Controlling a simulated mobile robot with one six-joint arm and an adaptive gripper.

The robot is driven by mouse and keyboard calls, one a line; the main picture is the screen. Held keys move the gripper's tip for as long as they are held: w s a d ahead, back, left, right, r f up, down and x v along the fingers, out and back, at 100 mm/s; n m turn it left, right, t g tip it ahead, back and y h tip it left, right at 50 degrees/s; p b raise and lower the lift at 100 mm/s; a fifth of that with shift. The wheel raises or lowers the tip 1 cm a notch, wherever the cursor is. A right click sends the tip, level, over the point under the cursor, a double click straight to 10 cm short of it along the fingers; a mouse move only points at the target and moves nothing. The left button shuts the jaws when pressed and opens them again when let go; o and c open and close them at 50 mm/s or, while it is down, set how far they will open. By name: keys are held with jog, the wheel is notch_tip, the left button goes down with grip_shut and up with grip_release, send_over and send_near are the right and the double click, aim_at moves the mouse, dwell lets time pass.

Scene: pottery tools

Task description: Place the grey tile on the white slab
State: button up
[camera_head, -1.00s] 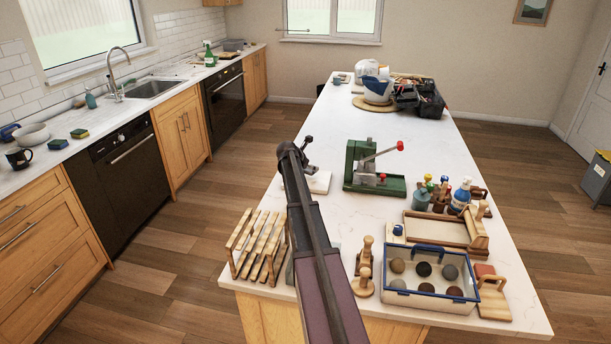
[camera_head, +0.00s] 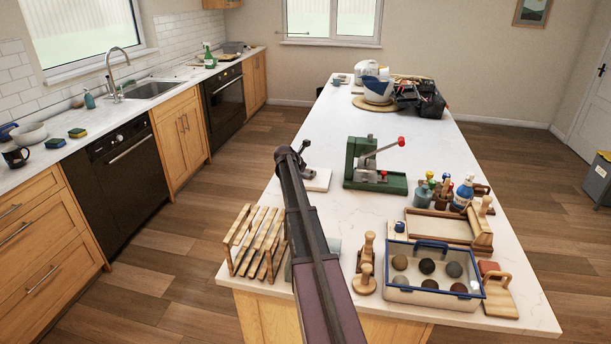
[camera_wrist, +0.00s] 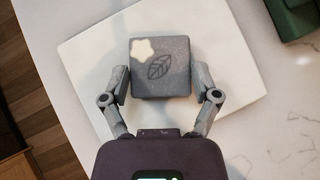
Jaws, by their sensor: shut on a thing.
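The grey tile (camera_wrist: 162,82), square with a leaf mark and a white flower shape at one corner, is between the two fingers of my gripper (camera_wrist: 160,92) in the wrist view. My gripper is shut on it. The white slab (camera_wrist: 88,62) lies beneath and extends past the tile on several sides; I cannot tell whether the tile touches it. In the head view the slab (camera_head: 318,181) shows right of my gripper (camera_head: 293,156), partly hidden by my arm. The tile is not clear there.
A green press (camera_head: 375,181) stands just right of the slab. A wooden rack (camera_head: 254,242) is at the near left edge. A clear box (camera_head: 432,298) with round samples and wooden tools crowd the near right.

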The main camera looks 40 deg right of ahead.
jog(key=shift+f, duration=0.2)
jog(key=o, duration=1.1)
jog(key=shift+r, duration=0.1)
jog(key=shift+r, duration=0.1)
jog(key=shift+r, duration=0.15)
jog(key=shift+s+a+r+p, duration=0.15)
jog(key=shift+a+r+p, duration=0.35)
jog(key=shift+p, duration=0.15)
jog(key=p+v, duration=0.7)
jog(key=v, duration=0.3)
jog(key=shift+a, duration=0.2)
jog(key=shift+r, duration=0.1)
jog(key=shift+r, duration=0.1)
